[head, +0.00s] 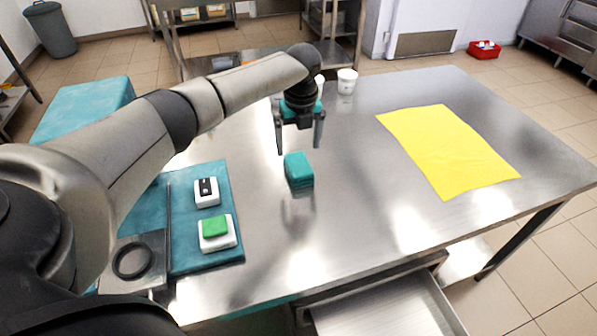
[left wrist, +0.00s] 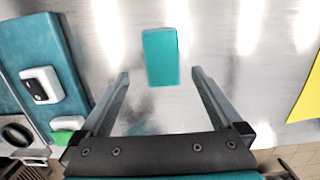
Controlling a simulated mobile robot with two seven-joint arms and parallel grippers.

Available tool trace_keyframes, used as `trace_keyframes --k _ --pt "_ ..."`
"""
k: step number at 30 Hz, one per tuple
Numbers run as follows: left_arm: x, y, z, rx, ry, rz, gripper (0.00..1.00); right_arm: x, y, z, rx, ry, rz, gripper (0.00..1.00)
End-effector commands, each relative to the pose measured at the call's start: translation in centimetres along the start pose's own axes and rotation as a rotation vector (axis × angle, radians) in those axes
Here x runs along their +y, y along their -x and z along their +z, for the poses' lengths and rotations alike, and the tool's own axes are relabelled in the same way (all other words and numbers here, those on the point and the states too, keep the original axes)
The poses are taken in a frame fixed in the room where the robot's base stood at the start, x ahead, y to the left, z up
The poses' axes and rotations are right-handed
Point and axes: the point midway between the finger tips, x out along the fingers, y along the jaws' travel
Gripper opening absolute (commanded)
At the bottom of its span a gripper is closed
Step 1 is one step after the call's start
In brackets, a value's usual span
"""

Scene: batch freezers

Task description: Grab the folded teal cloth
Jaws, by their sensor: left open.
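The folded teal cloth (head: 299,171) is a small thick block lying on the steel table (head: 340,225), left of the yellow cloth. It also shows in the left wrist view (left wrist: 160,57), a little beyond my fingertips and between their lines. My left gripper (head: 299,148) is open and empty, pointing down above and just behind the cloth in the head view. In the left wrist view its two fingers (left wrist: 160,73) are spread wide apart and do not touch the cloth. My right gripper is not in view.
A yellow cloth (head: 447,150) lies flat on the right of the table. A teal mat (head: 183,235) with a white switch box (head: 207,192) and a green-button box (head: 218,233) is at left. White cups (head: 347,81) stand at the back. An open drawer (head: 385,308) juts out in front.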

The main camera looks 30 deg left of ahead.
Motion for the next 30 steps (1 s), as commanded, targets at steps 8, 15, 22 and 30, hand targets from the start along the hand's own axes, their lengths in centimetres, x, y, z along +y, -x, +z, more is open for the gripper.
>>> trace_keyframes --k 8,15,22,30 --pt "0.0 -3.3 -0.1 0.0 0.0 0.0 1.0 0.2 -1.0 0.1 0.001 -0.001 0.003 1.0" --pt "-0.2 -6.3 -0.2 0.001 0.0 0.001 1.0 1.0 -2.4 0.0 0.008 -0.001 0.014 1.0" --pt "-0.2 -8.5 -0.1 0.0 0.0 0.0 1.0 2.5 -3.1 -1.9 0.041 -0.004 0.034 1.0" --pt "-0.3 -8.4 -0.1 0.0 0.0 -0.001 0.95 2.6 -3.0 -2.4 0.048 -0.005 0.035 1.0"
